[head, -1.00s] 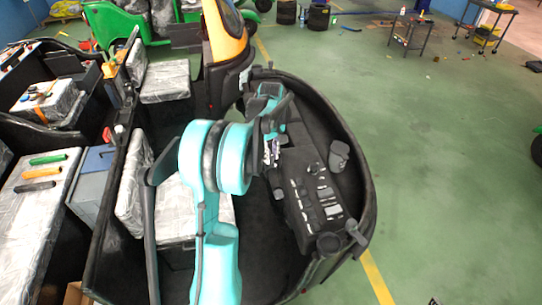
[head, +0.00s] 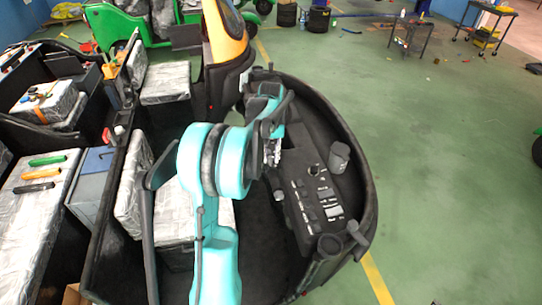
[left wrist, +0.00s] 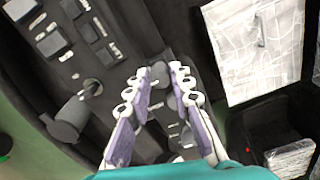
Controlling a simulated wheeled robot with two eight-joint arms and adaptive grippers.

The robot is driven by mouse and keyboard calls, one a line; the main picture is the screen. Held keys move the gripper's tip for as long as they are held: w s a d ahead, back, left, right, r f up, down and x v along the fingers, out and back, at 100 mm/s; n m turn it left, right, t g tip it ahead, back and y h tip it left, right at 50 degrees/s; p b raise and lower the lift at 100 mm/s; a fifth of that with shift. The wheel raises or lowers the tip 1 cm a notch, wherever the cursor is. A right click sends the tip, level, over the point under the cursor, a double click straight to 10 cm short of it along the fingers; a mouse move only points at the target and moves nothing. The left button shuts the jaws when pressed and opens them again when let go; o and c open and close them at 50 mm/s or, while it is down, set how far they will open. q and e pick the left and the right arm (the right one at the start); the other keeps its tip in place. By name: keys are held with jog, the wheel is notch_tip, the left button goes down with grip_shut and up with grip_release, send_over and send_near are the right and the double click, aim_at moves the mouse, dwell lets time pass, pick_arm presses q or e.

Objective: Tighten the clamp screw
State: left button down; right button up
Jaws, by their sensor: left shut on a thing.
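My left gripper (head: 273,150) reaches over the dark dashboard console (head: 318,192) of the rickshaw. In the left wrist view its two padded fingers (left wrist: 161,78) close in toward each other at the tips, beside the console's switches. They are shut on a small grey part between them, seemingly the clamp screw. Its shape is mostly hidden by the fingers, and I cannot tell how tight it is. In the head view the gripper and wrist cover that part. My right gripper is not in view.
A grey cup-like cylinder (head: 339,156) and a grey lever (head: 356,234) stand on the console's right side. The black curved shell (head: 367,185) encloses it. Tool handles (head: 45,173) lie farther left.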

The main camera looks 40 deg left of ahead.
aim_at(271, 157)
pick_arm(q)
jog(key=shift+w, duration=0.1)
dwell(0.4)
jog(key=c, duration=1.3)
grip_release()
jog(key=shift+c, duration=0.2)
notch_tip(271, 157, up, 12)
